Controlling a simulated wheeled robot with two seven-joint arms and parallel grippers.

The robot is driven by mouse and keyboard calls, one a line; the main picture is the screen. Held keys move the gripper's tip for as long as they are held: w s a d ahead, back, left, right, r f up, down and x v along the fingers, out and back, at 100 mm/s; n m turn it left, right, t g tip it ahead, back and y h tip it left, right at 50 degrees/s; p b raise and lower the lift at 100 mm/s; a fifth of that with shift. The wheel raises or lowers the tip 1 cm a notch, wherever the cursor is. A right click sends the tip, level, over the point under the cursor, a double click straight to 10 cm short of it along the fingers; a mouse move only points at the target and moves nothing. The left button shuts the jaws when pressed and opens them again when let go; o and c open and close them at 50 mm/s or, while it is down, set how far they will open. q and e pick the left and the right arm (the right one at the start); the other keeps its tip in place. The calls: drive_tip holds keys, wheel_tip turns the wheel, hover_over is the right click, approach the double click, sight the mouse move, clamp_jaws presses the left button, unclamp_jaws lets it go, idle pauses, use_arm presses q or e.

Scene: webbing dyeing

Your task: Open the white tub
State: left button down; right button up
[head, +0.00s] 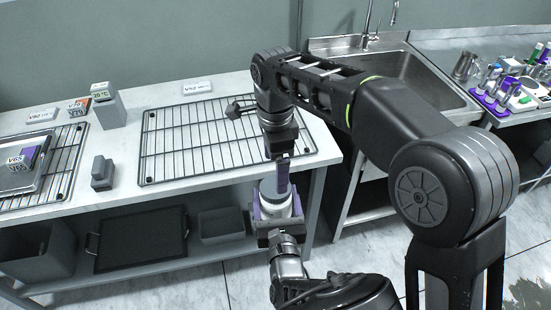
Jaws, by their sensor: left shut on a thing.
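The white tub (275,209) is upright in front of the table's front edge, held in the air. My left gripper (275,212) comes up from below and is shut on the tub, with its purple-lined fingers on either side of it. My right gripper (283,183) points down from above at the tub's top. Its fingers are seen edge-on and overlap the top of the tub, so I cannot tell whether they are open or shut, or whether they touch the lid.
A wire rack (205,140) lies on the white table behind the tub. A grey block (102,174) and a tray (22,172) with labelled items are at left. Bins and a dark tray (140,240) are on the shelf below. A sink (415,80) is at back right.

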sight(276, 201)
wheel_tip(276, 201, down, 6)
drive_tip(key=shift+f, duration=0.1)
idle(0.4)
